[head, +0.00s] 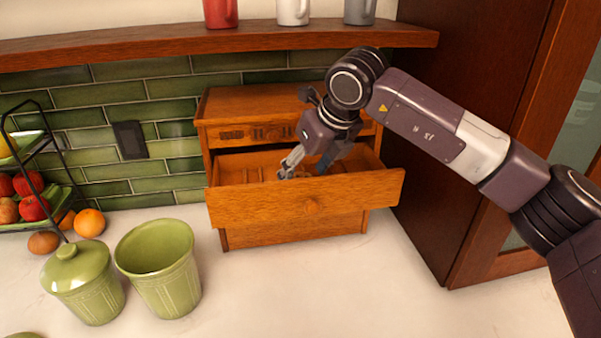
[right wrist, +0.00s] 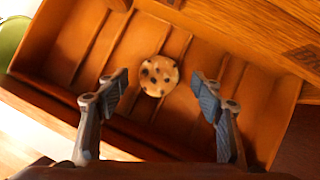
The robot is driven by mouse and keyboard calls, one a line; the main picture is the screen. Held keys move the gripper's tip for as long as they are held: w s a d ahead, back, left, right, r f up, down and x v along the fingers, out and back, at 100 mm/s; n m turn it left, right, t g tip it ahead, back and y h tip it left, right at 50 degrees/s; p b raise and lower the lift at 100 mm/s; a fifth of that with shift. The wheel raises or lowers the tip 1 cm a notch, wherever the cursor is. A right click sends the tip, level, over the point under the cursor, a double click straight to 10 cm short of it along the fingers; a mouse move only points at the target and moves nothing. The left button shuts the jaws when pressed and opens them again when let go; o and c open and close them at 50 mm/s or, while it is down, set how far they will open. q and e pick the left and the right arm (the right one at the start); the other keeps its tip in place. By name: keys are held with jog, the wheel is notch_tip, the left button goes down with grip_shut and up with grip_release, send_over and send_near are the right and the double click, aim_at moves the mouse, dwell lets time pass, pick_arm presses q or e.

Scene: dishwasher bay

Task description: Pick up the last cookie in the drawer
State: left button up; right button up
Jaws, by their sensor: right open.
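The cookie (right wrist: 159,76) is round and pale with dark chips. In the right wrist view it lies on the floor of the open drawer (right wrist: 60,103), between and a little beyond my open fingertips. My right gripper (right wrist: 160,92) is open and empty, with one finger on each side of the cookie and no contact visible. In the head view the right gripper (head: 308,166) reaches down into the pulled-out drawer (head: 300,203) of the small wooden cabinet. The cookie is hard to make out there, beside or behind the fingers. My left gripper is not in view.
The wooden cabinet (head: 240,104) stands against green tiles under a shelf (head: 150,43) with mugs. A green open canister (head: 165,275) and a lidded one (head: 84,282) stand at left front. A fruit rack (head: 35,170) is far left. The counter before the drawer is clear.

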jog(key=shift+w+a+f, duration=0.1)
jog(key=shift+w+f, duration=0.05)
jog(key=shift+f, duration=0.1)
jog(key=c, duration=0.7)
jog(key=shift+c, duration=0.2)
jog(key=shift+r, duration=0.1)
